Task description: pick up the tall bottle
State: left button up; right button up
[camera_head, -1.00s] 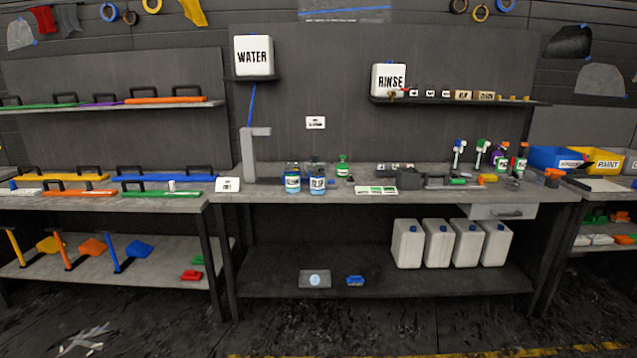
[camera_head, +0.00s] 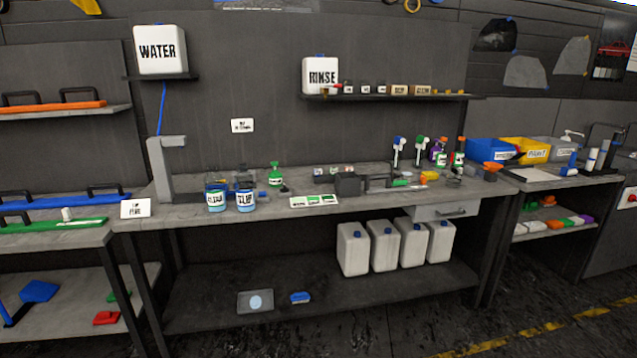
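Several bottles stand upright at the right end of the middle workbench (camera_head: 370,207). One is a dark bottle with an orange-red cap and a green label (camera_head: 458,153); it looks the tallest of the capped ones. Left of these are a bottle with a blue spray head (camera_head: 399,148) and one with a green spray head (camera_head: 420,148). I cannot tell for sure which one is the tall bottle. Neither of my grippers is in view.
White jugs (camera_head: 384,246) fill part of the lower shelf. Blue (camera_head: 488,149) and yellow bins sit on the right bench. The floor in front is clear.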

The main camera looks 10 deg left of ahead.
aim_at(244, 181)
jog(key=z, duration=0.65)
jog(key=i, duration=2.4)
jog(key=u, duration=0.2)
